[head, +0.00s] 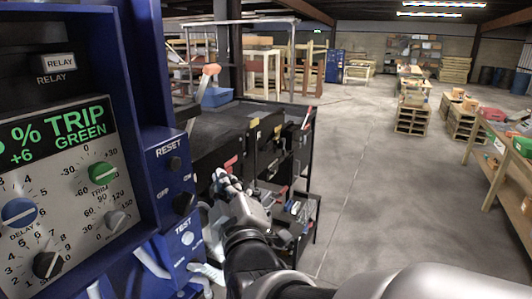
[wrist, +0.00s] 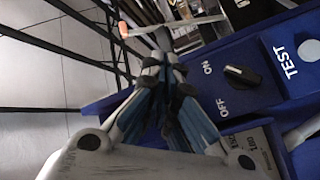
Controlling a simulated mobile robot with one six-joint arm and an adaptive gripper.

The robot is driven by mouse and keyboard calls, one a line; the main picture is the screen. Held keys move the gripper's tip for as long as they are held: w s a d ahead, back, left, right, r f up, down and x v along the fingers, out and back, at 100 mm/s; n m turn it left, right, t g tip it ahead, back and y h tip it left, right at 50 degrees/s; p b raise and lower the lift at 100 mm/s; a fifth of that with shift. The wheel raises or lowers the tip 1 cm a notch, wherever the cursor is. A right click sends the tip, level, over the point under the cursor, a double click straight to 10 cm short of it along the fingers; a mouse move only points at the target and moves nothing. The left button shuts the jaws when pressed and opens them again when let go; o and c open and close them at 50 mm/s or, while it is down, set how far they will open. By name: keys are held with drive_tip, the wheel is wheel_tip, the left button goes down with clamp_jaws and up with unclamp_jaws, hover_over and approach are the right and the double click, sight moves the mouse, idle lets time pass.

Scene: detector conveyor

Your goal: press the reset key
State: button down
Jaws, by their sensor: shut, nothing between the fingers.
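My gripper (head: 221,178) is shut and empty, to the right of the panel and apart from the reset key in the picture. In the wrist view my gripper's fingers (wrist: 160,65) are together, with the OFF/ON knob (wrist: 243,75) and the TEST label (wrist: 286,60) to their right.
The cabinet's front face (head: 60,190) with dials fills the left. A dark cart (head: 245,130) with tools stands behind my gripper. A wooden bench (head: 500,150) is at the right. The floor (head: 350,180) between is open.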

sight(174, 164)
drive_tip(key=w+a+p, duration=0.2)
drive_tip(key=w+a, duration=0.1)
drive_tip(key=a, duration=0.5)
drive_tip(key=shift+w, duration=0.2)
drive_tip(key=shift+a, duration=0.15)
idle(1.4)
drive_tip(key=shift+w+a, duration=0.2)
drive_tip(key=shift+a, duration=0.15)
drive_tip(key=shift+w+a, duration=0.15)
drive_tip(key=shift+a, duration=0.3)
idle(0.7)
drive_tip(key=shift+d, duration=0.1)
drive_tip(key=shift+s+d+b, duration=0.35)
drive_tip(key=shift+d+b, duration=0.05)
drive_tip(key=shift+d, duration=0.4)
